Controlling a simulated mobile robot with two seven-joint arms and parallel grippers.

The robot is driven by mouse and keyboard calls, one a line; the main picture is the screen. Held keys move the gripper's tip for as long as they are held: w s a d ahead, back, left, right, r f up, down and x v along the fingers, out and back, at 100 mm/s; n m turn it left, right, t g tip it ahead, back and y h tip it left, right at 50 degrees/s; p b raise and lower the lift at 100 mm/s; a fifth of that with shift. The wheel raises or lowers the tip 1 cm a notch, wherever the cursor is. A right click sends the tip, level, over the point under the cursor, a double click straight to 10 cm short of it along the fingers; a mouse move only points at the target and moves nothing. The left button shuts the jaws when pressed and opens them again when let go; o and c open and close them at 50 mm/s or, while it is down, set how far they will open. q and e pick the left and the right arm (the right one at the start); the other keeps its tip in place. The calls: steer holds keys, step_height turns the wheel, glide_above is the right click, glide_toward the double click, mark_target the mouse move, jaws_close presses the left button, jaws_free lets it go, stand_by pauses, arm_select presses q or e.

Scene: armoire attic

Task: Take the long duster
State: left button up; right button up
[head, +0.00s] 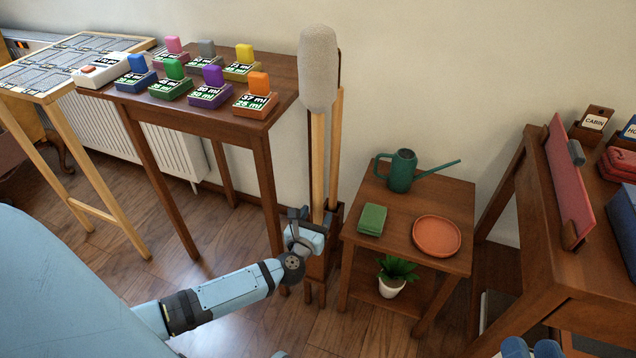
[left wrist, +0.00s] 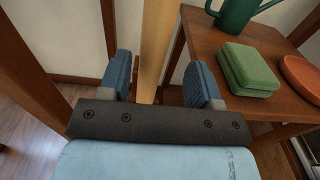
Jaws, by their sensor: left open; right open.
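The long duster has a fuzzy grey head (head: 318,68) on a pale wooden handle and stands upright in a dark wooden stand (head: 318,268). My left gripper (head: 306,224) is at the lower handle, just above the stand. In the left wrist view the handle (left wrist: 156,45) passes between the two blue fingers of the left gripper (left wrist: 158,84), which are apart with gaps beside the handle. My right gripper (head: 531,348) shows only its blue fingertips at the bottom right edge, open and away from the duster.
Another wooden pole (head: 337,150) stands close behind the duster. On the left is a table (head: 215,113) with labelled blocks.

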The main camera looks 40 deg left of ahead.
mark_target(316, 212)
arm_select(q)
steer(key=x, duration=0.1)
steer(key=b+x, duration=0.1)
steer(key=x, duration=0.1)
steer(key=b+x, duration=0.1)
steer(key=shift+w+a+f, duration=0.1)
steer(key=shift+a+f, duration=0.25)
steer(key=shift+w+a, duration=0.1)
steer(key=shift+w, duration=0.4)
steer(key=shift+r, duration=0.1)
jaws_close()
arm_select(e)
step_height(316, 212, down, 3)
steer(key=shift+a+f+g, duration=0.1)
steer(key=shift+g, duration=0.5)
arm_select(q)
steer(key=shift+r, duration=0.1)
